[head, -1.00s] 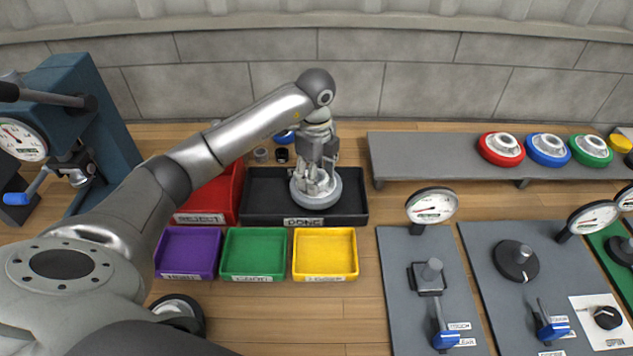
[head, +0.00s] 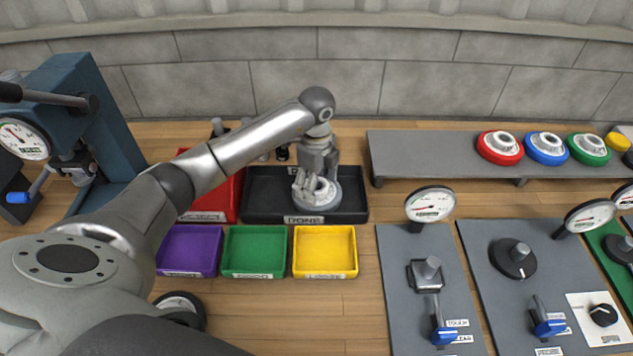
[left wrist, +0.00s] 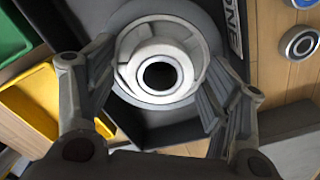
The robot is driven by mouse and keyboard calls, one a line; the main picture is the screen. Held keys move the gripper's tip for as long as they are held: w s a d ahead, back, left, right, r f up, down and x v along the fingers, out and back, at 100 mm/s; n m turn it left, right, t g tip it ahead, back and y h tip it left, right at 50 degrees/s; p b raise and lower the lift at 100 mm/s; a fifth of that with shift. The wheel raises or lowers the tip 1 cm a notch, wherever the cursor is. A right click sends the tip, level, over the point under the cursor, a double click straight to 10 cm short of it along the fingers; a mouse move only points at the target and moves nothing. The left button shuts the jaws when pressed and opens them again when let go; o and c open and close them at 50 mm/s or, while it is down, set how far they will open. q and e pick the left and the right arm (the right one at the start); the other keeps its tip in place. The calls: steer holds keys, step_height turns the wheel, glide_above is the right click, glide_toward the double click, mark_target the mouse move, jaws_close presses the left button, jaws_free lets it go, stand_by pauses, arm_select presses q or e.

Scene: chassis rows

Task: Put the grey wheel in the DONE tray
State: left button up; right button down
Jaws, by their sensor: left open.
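The grey wheel (head: 328,204) is within the black DONE tray (head: 262,207), toward its right front, lying flat with its hub up. Its pale hub and dark bore show in the left wrist view (left wrist: 130,54). My left gripper (head: 311,186) is open just above the wheel. In the left wrist view its fingers (left wrist: 157,92) stand on either side of the hub, and I cannot tell if they touch it. The tray's DONE label (left wrist: 233,25) shows there too. The wheel's underside is hidden. My right gripper is not in view.
A red tray (head: 222,195) stands left of the DONE tray. Purple (head: 190,252), green (head: 255,251) and yellow (head: 325,251) trays stand in front, empty. A grey shelf (head: 425,153) with coloured wheels is at right. A blue press (head: 95,120) stands at left.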

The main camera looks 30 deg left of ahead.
arm_select(q)
step_height(320, 180, up, 12)
steer(key=b, duration=0.1)
steer(key=shift+r, duration=0.15)
stand_by(0.4)
stand_by(0.4)
